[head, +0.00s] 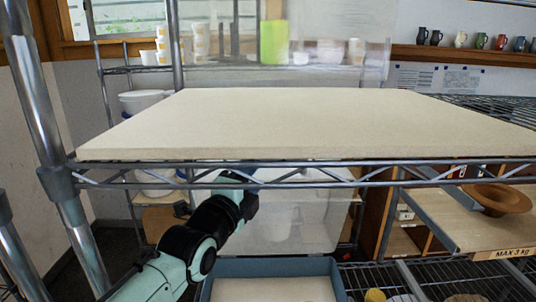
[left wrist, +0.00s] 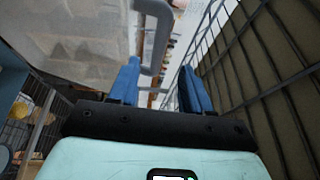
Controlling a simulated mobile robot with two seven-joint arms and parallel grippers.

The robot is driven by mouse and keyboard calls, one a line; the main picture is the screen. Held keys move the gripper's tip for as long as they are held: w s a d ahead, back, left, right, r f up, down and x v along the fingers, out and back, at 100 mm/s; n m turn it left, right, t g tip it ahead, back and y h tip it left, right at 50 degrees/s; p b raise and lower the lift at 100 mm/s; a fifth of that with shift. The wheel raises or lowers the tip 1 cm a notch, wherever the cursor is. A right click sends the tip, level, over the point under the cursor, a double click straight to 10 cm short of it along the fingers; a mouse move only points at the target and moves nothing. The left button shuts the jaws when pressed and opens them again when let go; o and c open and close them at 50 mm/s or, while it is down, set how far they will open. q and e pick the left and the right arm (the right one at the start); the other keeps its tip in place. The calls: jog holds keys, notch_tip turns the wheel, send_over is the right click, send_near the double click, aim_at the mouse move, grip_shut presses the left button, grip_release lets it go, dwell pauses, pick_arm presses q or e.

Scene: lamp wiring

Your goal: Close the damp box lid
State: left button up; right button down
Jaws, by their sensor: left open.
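The damp box (head: 270,267) is a blue-grey open tray on the wire shelf below the board. Its translucent lid (head: 322,222) stands raised behind it, partly hidden by the upper shelf edge. In the left wrist view the cloudy lid (left wrist: 75,35) fills the upper left. A bent grey bar (left wrist: 160,35), apparently the lid's handle, shows beyond and between the fingertips. My left gripper (left wrist: 158,85) is open with blue fingers and nothing visibly held. In the head view its fingers are hidden behind the shelf edge, close to the lid. My right gripper is out of view.
A wire shelf edge (head: 310,177) carrying a beige board (head: 300,120) runs just above my left arm. A metal post (head: 45,110) stands at left. A brown bowl (head: 497,199) sits on a board at right. Wire mesh (left wrist: 265,75) lies close right of the fingers.

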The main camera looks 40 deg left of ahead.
pick_arm(q)
jog(key=p+x, duration=0.3)
jog(key=x, duration=0.7)
jog(key=shift+r+p, duration=0.1)
jog(key=shift+p, duration=0.2)
jog(key=shift+w, duration=0.35)
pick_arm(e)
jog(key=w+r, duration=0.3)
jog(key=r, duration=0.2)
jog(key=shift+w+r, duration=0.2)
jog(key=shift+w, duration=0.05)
pick_arm(q)
jog(key=shift+s, duration=0.1)
grip_shut()
